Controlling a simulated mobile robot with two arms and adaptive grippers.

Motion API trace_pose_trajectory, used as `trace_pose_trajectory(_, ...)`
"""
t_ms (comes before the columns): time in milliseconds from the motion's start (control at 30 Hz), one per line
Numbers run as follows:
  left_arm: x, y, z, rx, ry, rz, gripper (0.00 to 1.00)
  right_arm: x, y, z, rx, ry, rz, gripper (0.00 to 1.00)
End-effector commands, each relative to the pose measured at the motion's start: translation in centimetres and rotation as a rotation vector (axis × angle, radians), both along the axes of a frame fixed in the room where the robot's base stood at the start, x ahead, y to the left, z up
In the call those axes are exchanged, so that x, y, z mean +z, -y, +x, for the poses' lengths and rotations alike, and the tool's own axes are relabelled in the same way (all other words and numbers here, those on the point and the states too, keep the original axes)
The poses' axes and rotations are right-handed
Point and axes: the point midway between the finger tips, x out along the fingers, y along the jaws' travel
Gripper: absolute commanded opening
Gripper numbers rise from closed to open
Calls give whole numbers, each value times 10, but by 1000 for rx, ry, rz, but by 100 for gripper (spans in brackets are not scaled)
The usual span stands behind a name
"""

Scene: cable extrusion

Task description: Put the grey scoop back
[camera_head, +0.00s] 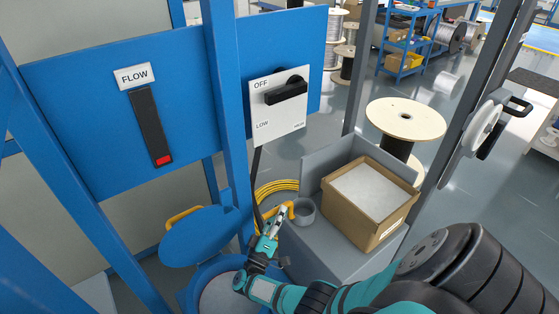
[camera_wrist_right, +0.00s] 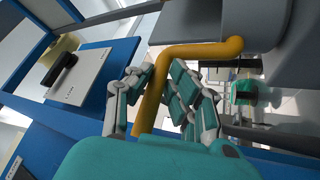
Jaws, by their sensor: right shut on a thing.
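The grey scoop (camera_head: 303,210) shows in the head view as a small open grey cup with a yellow-orange handle, beside the cardboard box. My right gripper (camera_head: 273,222) is shut on that handle. In the right wrist view the bent yellow-orange handle (camera_wrist_right: 200,50) runs between the fingers of my right gripper (camera_wrist_right: 160,88) up to the grey cup (camera_wrist_right: 255,25) at the top, which is cut off. I cannot tell whether the cup touches the grey surface under it. My left gripper is not in view.
The cardboard box (camera_head: 350,226) of white material stands on a grey stand (camera_head: 316,252). A blue round lid (camera_head: 200,236) stands beside the blue hopper (camera_head: 190,296). A blue frame post (camera_head: 224,100) rises left of my gripper. A yellow cable coil (camera_head: 277,187) lies behind.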

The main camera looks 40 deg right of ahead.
Motion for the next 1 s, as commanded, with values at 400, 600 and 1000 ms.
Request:
trace_pose_trajectory(400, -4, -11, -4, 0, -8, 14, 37, -4, 0, 0, 0, 0, 1, 41)
trace_pose_trajectory(600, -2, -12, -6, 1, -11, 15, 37, -2, 0, 0, 0, 0, 1, 41)
trace_pose_trajectory(1000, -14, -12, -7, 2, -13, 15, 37, -24, -47, -18, 0, -3, 3, 41)
